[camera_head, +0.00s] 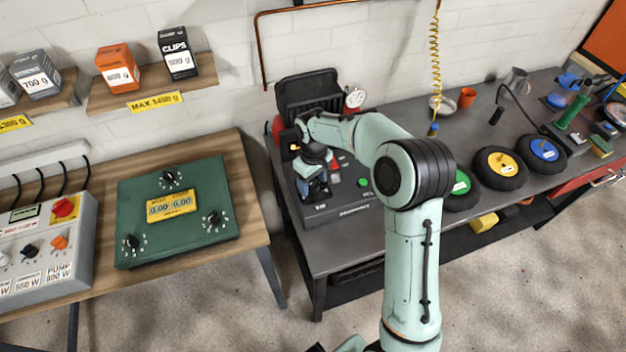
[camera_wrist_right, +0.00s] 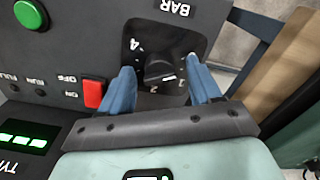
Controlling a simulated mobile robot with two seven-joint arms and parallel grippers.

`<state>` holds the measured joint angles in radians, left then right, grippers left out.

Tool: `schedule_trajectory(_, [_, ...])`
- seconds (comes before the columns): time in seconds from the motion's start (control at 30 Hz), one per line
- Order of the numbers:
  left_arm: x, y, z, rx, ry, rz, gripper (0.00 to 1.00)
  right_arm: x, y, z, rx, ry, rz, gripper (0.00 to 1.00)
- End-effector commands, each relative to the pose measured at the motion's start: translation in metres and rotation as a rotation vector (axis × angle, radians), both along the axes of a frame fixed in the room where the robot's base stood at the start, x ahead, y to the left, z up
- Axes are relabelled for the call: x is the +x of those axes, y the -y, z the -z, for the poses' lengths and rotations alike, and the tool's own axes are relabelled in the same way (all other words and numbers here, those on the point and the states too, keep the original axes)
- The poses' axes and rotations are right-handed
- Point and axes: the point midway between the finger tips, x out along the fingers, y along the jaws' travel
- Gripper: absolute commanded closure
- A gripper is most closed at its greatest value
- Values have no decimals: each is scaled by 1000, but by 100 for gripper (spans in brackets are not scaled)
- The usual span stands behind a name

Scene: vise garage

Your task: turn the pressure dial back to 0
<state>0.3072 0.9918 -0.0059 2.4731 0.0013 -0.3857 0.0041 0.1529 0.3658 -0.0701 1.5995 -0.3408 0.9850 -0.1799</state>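The pressure dial (camera_wrist_right: 158,66) is a dark round knob on a black plate marked BAR. In the right wrist view its white mark sits at the lower right edge, near the numbers 1 and 2; the exact reading is hard to tell. A 4 shows at its upper left. My right gripper (camera_wrist_right: 161,68) is open, with one blue finger on each side of the knob and a visible gap to it. In the head view my right gripper (camera_head: 313,182) is low over the black machine (camera_head: 340,212) and hides the dial. My left gripper is not in view.
A green button (camera_wrist_right: 30,14) and a red switch (camera_wrist_right: 93,93) are left of the dial in the wrist view. A pressure gauge (camera_head: 355,97) stands behind my arm. A green panel (camera_head: 178,210) lies on the wooden bench at left. Several wheels lie at right.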

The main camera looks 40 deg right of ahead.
Motion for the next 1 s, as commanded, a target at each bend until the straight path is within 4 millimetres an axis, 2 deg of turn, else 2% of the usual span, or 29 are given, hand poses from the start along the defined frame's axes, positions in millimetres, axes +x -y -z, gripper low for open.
schedule_trajectory(0.27, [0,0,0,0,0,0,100,0,0,-1,0,0,1,38])
schedule_trajectory(0.37, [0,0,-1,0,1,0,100,1,0,-7,0,2,1,38])
schedule_trajectory(0.47, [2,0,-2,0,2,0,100,1,0,-22,0,4,1,38])
schedule_trajectory(0.8, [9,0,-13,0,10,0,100,1,0,-98,1,5,1,38])
schedule_trajectory(1.0, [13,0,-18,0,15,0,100,1,0,-126,0,3,0,38])
